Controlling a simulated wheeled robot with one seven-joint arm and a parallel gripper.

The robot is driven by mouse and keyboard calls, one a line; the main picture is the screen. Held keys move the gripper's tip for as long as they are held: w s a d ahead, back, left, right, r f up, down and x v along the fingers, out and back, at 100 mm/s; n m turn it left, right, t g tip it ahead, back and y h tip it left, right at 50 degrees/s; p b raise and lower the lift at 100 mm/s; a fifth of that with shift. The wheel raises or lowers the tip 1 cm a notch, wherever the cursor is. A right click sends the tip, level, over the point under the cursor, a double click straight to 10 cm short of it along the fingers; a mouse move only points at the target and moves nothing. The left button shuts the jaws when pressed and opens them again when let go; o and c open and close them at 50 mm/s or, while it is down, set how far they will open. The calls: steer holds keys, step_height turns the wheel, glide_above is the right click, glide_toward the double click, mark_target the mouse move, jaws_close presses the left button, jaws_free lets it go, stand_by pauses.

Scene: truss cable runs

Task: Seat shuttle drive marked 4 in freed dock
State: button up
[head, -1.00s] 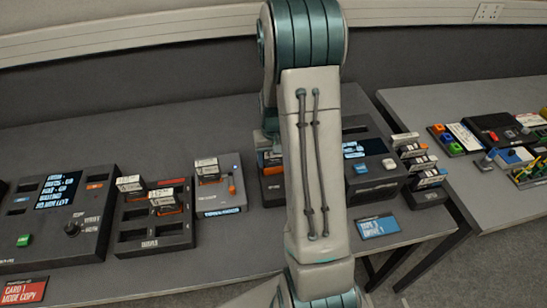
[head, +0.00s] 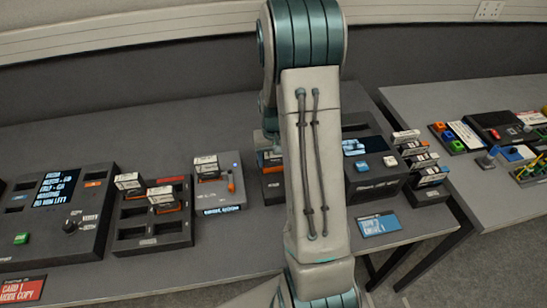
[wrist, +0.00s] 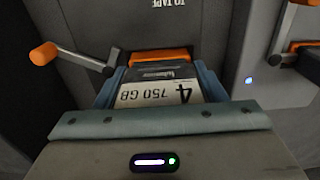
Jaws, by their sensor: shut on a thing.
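The drive marked 4 (wrist: 155,94), with a white 750 GB label and black edges, is in my gripper (wrist: 160,82) in the wrist view. The blue-grey fingers are shut on its two sides. An orange part (wrist: 160,57) shows at the drive's far end. A dark grey dock face (wrist: 105,22) with upside-down lettering lies just beyond it, with an orange-handled lever (wrist: 72,57) at left. Whether the drive is inside a slot cannot be told.
Left of my arm stand a dock with an orange lever (head: 217,190), a bay rack with several drives (head: 153,243) and a console (head: 60,235). Right are a device with a screen (head: 372,180) and a drive stack (head: 430,190). A second lever and small light show in the wrist view.

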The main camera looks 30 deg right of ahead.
steer(key=shift+f+b, duration=0.55)
steer(key=shift+f, duration=0.05)
stand_by(0.4)
stand_by(0.3)
steer(key=o, duration=1.3)
steer(key=shift+d, duration=0.15)
steer(key=shift+s, duration=0.1)
steer(key=shift+c, duration=0.7)
steer(key=shift+o, duration=0.3)
